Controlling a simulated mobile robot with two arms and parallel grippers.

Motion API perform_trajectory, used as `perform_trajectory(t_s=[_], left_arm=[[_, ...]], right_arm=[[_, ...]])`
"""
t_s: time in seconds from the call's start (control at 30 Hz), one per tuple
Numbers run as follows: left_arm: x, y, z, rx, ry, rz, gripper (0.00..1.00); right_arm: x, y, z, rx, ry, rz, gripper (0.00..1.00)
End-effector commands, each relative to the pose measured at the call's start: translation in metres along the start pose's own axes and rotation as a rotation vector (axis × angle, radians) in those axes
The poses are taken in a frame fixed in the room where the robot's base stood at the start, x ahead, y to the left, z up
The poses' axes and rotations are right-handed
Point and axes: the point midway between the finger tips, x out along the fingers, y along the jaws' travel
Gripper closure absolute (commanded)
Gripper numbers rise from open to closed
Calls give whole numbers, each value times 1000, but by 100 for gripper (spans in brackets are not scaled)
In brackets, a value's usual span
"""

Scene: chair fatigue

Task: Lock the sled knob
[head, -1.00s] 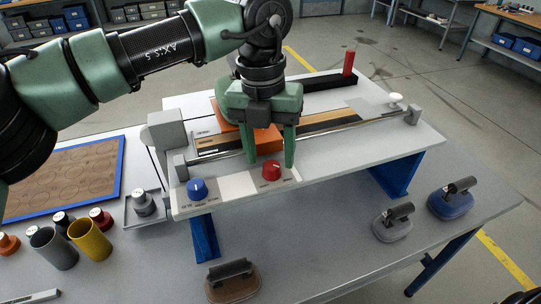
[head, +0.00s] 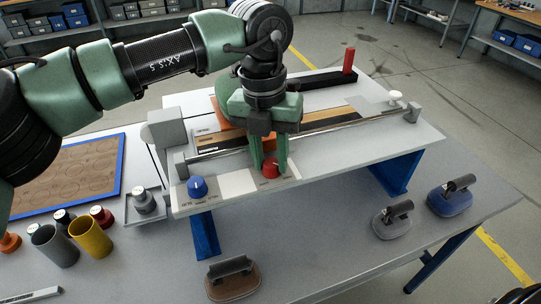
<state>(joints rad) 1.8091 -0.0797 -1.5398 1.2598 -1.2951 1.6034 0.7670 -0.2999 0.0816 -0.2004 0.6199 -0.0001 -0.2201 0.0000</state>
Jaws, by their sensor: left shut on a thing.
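A grey-white bench rig (head: 335,160) stands on the table. A red knob (head: 270,169) and a blue knob (head: 197,187) with a white pointer mark sit on its front panel. My left gripper (head: 270,163) points down over the front edge of the rig. Its green fingers are shut on the red knob, one on each side, and hide part of it. An orange sled block (head: 222,116) shows behind the gripper, partly covered by it. My right gripper is out of view.
A rail with a white-tipped lever (head: 395,96) runs along the rig, and a red post (head: 348,61) stands at its back. Brown, grey and blue handled blocks lie in front and right. A yellow cup (head: 91,240) and a grey cup (head: 54,247) stand at left.

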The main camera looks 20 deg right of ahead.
Motion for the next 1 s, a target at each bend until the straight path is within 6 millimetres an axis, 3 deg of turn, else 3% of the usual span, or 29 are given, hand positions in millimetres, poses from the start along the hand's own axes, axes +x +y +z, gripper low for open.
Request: perform_trajectory(t_s=[0.27,1.0], left_arm=[[0,0,1,158,11,-2,100],[-1,-3,1,852,61,-2,100]], right_arm=[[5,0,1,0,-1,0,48],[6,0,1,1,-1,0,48]])
